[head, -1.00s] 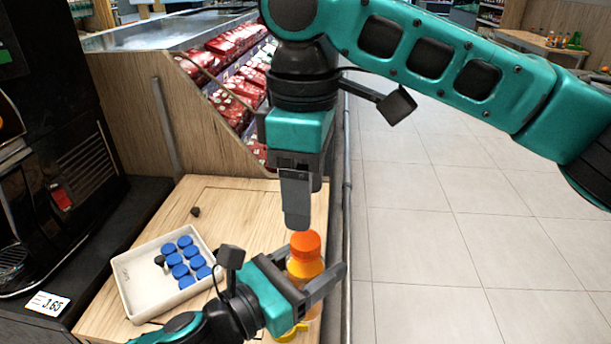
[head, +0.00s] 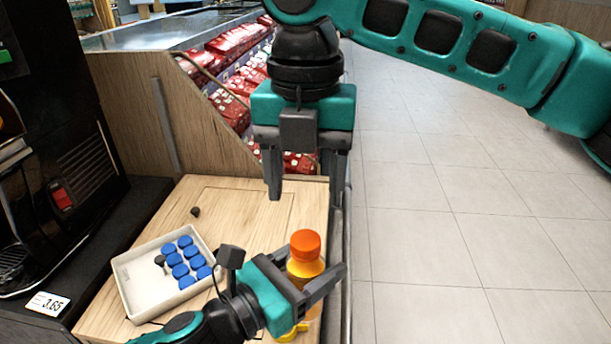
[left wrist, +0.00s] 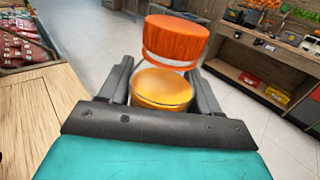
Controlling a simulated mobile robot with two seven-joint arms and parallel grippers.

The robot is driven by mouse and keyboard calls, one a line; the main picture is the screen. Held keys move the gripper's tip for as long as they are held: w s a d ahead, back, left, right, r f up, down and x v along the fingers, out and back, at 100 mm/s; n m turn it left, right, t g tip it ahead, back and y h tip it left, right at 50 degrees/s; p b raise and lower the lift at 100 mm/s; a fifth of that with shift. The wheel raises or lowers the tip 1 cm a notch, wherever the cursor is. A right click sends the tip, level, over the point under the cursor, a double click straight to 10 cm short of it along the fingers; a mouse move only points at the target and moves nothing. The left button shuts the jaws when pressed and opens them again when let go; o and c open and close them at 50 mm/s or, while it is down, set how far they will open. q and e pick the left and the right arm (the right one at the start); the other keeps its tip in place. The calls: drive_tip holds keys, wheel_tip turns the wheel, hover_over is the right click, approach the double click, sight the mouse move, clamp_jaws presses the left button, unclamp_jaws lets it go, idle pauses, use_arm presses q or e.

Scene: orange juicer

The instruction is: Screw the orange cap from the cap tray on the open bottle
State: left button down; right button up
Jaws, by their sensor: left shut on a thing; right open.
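The orange cap (head: 305,241) sits on top of the bottle (head: 306,267), which holds orange liquid and stands at the counter's right edge. In the left wrist view the cap (left wrist: 177,40) is over the bottle mouth, with a clear neck band below it; I cannot tell how tight it is. My left gripper (head: 318,272) is shut around the bottle below the cap. My right gripper (head: 305,194) is open and empty above the cap, fingers pointing down. The cap tray (head: 126,287) is at the left with several blue caps (head: 184,262); no orange cap shows in it.
A small dark object (head: 195,212) lies on the wooden counter (head: 245,210). A yellow object (head: 291,332) is partly hidden below my left gripper. A dark machine (head: 60,150) stands at the left. A wooden-sided display case (head: 130,110) is behind the counter.

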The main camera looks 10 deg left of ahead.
sight(306, 239)
drive_tip(key=shift+f, duration=0.15)
idle(0.3)
drive_tip(key=shift+f, duration=3.85)
drive_tip(key=shift+c, duration=0.3)
